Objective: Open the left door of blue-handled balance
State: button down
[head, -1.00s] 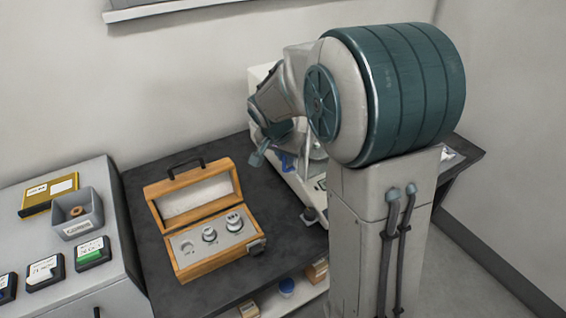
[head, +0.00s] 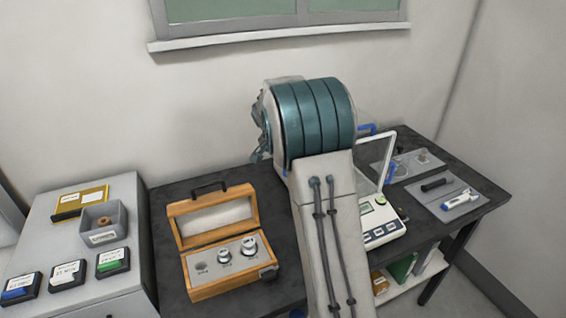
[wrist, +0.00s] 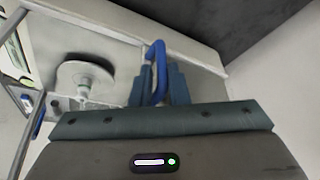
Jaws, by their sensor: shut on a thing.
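The blue-handled balance (head: 385,232) stands on the dark table, mostly hidden behind my arm in the head view. Its keypad front and part of its clear glass show right of my arm. A blue handle (head: 366,129) shows at its top right. In the wrist view, my gripper (wrist: 159,88) is shut on a blue door handle (wrist: 156,54), with one finger on each side of it. The round weighing pan (wrist: 85,77) shows to the left of the handle. My gripper and the left door are hidden in the head view.
An open wooden weight box (head: 232,278) stands left of my arm. A grey cabinet (head: 136,205) at far left holds a bin and several labelled containers. Right of the balance, a grey mat (head: 428,192) holds small tools. The wall (head: 90,100) is close behind.

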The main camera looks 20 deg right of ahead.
jog(key=c, duration=1.5)
grip_release()
jog(key=shift+d+r, duration=0.1)
jog(key=shift+d, duration=0.05)
jog(key=shift+r, duration=0.1)
jog(key=b+v, duration=0.1)
jog(key=v, duration=1.2)
jog(key=shift+s+a+r+b, duration=0.2)
jog(key=shift+a+r+b, duration=0.05)
jog(key=shift+b, duration=0.05)
jog(key=s+a+f+n+y, duration=0.1)
jog(key=s+a+f+n, duration=0.1)
jog(key=s, duration=0.8)
jog(key=s+a+f+n+y, duration=0.1)
jog(key=s+f+n, duration=0.3)
jog(key=s, duration=0.6)
jog(key=s+a+f+n+y, duration=0.1)
jog(key=s+a+f+n, duration=0.2)
jog(key=s, duration=0.8)
jog(key=shift+s+a+n, duration=0.1)
jog(key=shift+a+n, duration=0.45)
jog(key=shift+n, duration=0.15)
